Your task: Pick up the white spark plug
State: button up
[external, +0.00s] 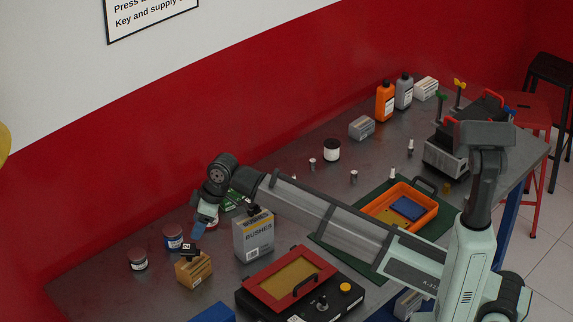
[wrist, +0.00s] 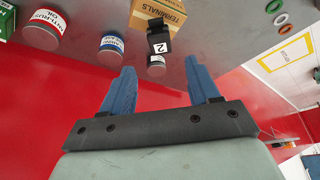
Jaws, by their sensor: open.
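Two small white-topped pieces stand on the bench in the external view, one farther back (external: 410,147) and one nearer the orange tray (external: 393,174). Either may be the white spark plug; they are too small to tell. My gripper (external: 199,231) is open and empty above the left part of the bench, far to the left of both pieces. In the wrist view my gripper (wrist: 160,66) shows two blue fingers apart, with nothing held between them. Neither white-topped piece can be made out in the wrist view.
A red can (external: 138,260), a blue can (external: 173,238) and a terminals box (external: 194,271) stand near my gripper. A bushes box (external: 254,237) is right of it. An orange tray (external: 420,213) lies on a green mat. Bottles (external: 385,103) stand at the back.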

jog(key=c, duration=0.3)
